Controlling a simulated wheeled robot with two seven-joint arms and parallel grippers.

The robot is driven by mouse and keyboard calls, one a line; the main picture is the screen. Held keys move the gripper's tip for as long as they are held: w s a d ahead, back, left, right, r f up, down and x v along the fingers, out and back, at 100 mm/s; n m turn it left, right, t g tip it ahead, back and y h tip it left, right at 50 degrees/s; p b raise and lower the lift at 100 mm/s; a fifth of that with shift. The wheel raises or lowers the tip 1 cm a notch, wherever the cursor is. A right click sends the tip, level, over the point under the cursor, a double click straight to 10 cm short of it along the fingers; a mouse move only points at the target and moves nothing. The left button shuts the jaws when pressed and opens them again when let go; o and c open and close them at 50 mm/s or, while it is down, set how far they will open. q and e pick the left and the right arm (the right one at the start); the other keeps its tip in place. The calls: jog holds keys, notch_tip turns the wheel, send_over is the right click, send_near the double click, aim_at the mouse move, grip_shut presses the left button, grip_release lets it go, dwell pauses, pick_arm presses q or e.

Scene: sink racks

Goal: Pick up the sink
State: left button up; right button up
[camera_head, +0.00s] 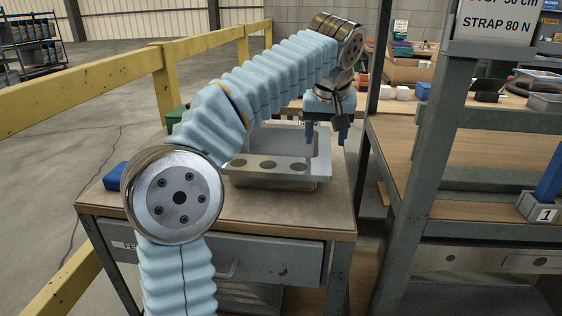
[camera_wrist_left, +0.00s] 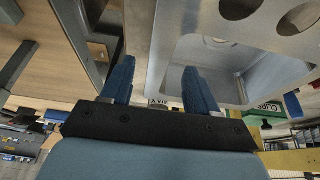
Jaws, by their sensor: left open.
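The grey metal sink (camera_head: 270,180) lies on a small brown-topped workbench (camera_head: 315,215), with round holes along its front ledge. My left arm reaches over it from the left and hides part of its back left. My left gripper (camera_head: 327,138) is open, fingers pointing down, at the sink's right side. In the left wrist view the sink (camera_wrist_left: 205,50) shows its basin and holes. There the sink's edge appears between the two blue fingers of the left gripper (camera_wrist_left: 158,70). I cannot tell if they touch it. My right gripper is not in view.
A grey rack post (camera_head: 415,185) with shelves stands close right of the workbench. A blue object (camera_head: 115,177) lies at the bench's left corner. A yellow railing (camera_head: 160,85) runs behind on the left. Boxes and trays fill the benches at back right.

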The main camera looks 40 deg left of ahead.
aim_at(324, 149)
pick_arm(q)
jog(key=b+x, duration=0.1)
jog(key=x, duration=0.6)
jog(key=shift+s+d+f, duration=0.15)
jog(key=shift+s, duration=0.05)
jog(key=shift+c, duration=0.4)
grip_shut()
